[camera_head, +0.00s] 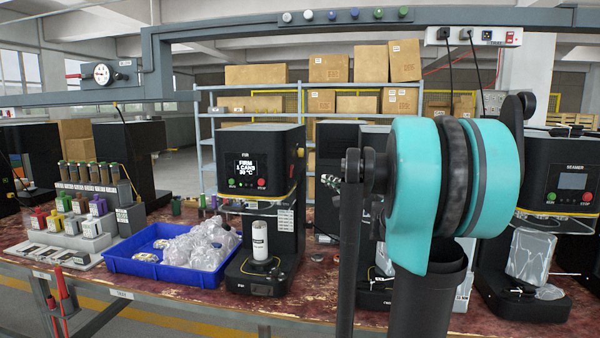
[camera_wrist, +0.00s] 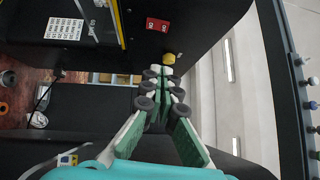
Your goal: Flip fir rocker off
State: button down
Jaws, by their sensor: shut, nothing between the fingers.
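The fir machine (camera_head: 262,175) is the black unit with the FIR label on the workbench, its screen lit and a white can (camera_head: 260,241) standing in it. In the wrist view a red rocker (camera_wrist: 157,25) with white markings sits on a dark machine side, apparently the fir machine's. I cannot make out the rocker in the head view. A yellow knob (camera_wrist: 169,58) is below it in the wrist picture. My gripper (camera_wrist: 164,73) is shut and empty, its tips close to the knob and apart from the rocker. The head view does not show the gripper clearly.
A blue tray (camera_head: 150,268) with clear plastic bags stands left of the fir machine. Other black machines stand along the bench, including the seamer (camera_head: 570,180) at right. A grey overhead beam (camera_head: 300,28) crosses above. My turquoise arm blocks the middle right.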

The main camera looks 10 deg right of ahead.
aim_at(292, 171)
jog(key=s+a+x, duration=0.1)
jog(key=a+x, duration=0.1)
jog(key=x, duration=1.1)
jog(key=shift+s+a, duration=0.15)
jog(key=shift+a, duration=0.1)
jog(key=shift+a+r, duration=0.1)
jog(key=shift+r, duration=0.05)
jog(key=shift+a+r, duration=0.1)
jog(key=shift+a, duration=0.1)
